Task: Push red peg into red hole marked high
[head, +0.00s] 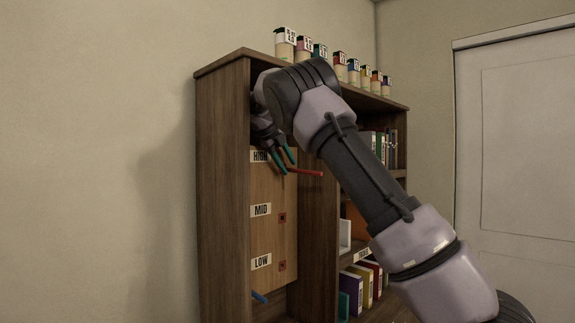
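The red peg (308,173) is a thin rod near the board's upper part, roughly level and pointing right. Its left end is by my fingertips. The wooden board (265,237) carries labels HIGH (260,156), MID and LOW. The hole by HIGH is hidden behind my gripper and the peg, so I cannot tell whether the peg's end is in it. My gripper (286,165) has teal fingertips that show a gap between them, next to the peg's left end. Whether they touch or hold the peg is unclear.
Red-marked square holes sit beside MID (282,217) and LOW (281,265). A blue peg (259,297) shows below the board. The tall wooden bookcase (222,190) encloses the board. Labelled jars (340,66) line its top. Books (368,280) stand on the lower right shelves.

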